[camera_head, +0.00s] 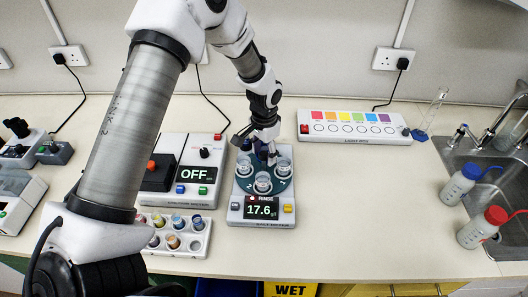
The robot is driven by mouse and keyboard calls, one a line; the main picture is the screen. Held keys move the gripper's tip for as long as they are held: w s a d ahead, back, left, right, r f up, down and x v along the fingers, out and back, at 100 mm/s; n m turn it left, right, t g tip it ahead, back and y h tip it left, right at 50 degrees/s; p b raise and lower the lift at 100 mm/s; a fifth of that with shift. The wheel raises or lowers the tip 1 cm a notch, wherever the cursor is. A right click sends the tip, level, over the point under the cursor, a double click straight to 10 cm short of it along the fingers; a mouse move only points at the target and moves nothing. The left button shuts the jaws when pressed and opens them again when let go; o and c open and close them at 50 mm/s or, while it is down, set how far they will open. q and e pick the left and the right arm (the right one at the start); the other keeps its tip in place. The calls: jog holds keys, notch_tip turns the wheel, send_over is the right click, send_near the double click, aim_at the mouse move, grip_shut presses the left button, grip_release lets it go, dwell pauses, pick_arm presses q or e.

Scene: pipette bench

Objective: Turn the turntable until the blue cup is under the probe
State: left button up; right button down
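The teal turntable (275,187) sits on the white salt meter (234,216), whose display reads 17.6 with "RINSE" above it. Pale cups stand on it: one at the front (263,183), one at the right (284,167) and one at the left (244,167). I cannot tell which cup is blue. A dark upright part, perhaps the probe, stands at the turntable's back, partly hidden by my gripper. My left gripper (256,147) is over the back of the turntable, its fingers spread apart. Whether it touches anything is unclear. My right gripper is out of view.
A colour meter (203,150) reading "OFF" stands to the left, with a rack of small coloured pots (196,244) before it. A long light box (352,127) lies behind right. Two wash bottles (459,184) and a sink are at far right. The bench right of the turntable is clear.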

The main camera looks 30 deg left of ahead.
pick_arm(q)
notch_tip(320, 180, up, 12)
dwell(0.4)
jog(key=shift+w, duration=0.1)
